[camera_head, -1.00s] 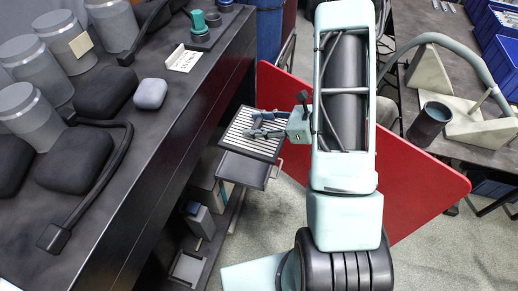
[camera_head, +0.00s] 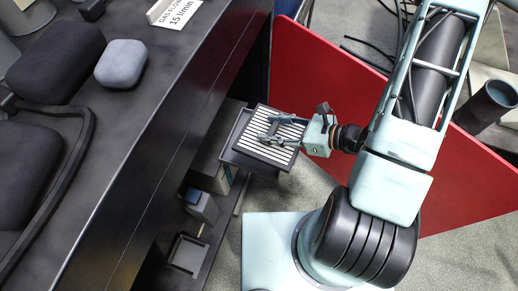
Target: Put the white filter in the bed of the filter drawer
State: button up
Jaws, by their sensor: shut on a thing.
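The white filter (camera_head: 260,151) is a square, pleated panel with a dark frame. My gripper (camera_head: 268,131) reaches over it from the right, its fingers shut on it near the middle of its top. The filter drawer (camera_head: 233,156) is a dark, shallow tray pulled out from under the bench. The filter covers most of it, and only strips of the drawer show at the left and lower edges. I cannot tell whether the filter touches the bed or hangs a little above it.
The black bench (camera_head: 150,125) fills the left, with a grey rounded block (camera_head: 121,62), dark pads and a gas flow sign (camera_head: 174,12). A red panel (camera_head: 460,190) stands behind my arm. Below the bench is a shelf with a small tray (camera_head: 188,254).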

aim_at(256, 156)
jog(key=shift+n+g+y, duration=0.5)
jog(key=shift+n+g, duration=0.1)
jog(key=shift+n, duration=0.1)
jog(key=s+a+f+b, duration=0.2)
jog(key=s, duration=0.1)
jog(key=s+a+f+b, duration=0.2)
jog(key=a+f, duration=0.1)
jog(key=shift+s+f, duration=0.15)
jog(key=shift+s, duration=0.25)
jog(key=w+f+b, duration=0.1)
jog(key=w+b, duration=0.1)
jog(key=b, duration=0.1)
jog(key=shift+f, duration=0.2)
jog(key=w+f+b, duration=0.2)
jog(key=w+b, duration=0.1)
jog(key=w+f+b, duration=0.3)
jog(key=w+b, duration=0.1)
jog(key=w+d+f+b, duration=0.1)
jog(key=w+f+b, duration=0.1)
jog(key=w+b, duration=0.1)
jog(key=shift+w+f+b, duration=0.15)
jog(key=shift+w+b, duration=0.25)
jog(key=shift+w, duration=0.05)
jog(key=shift+w+f+b, duration=0.25)
jog(key=shift+f+b, duration=0.2)
jog(key=shift+f, duration=0.55)
jog(key=shift+w+f+b, duration=0.25)
jog(key=shift+f+b, duration=0.15)
jog(key=shift+f, duration=0.6)
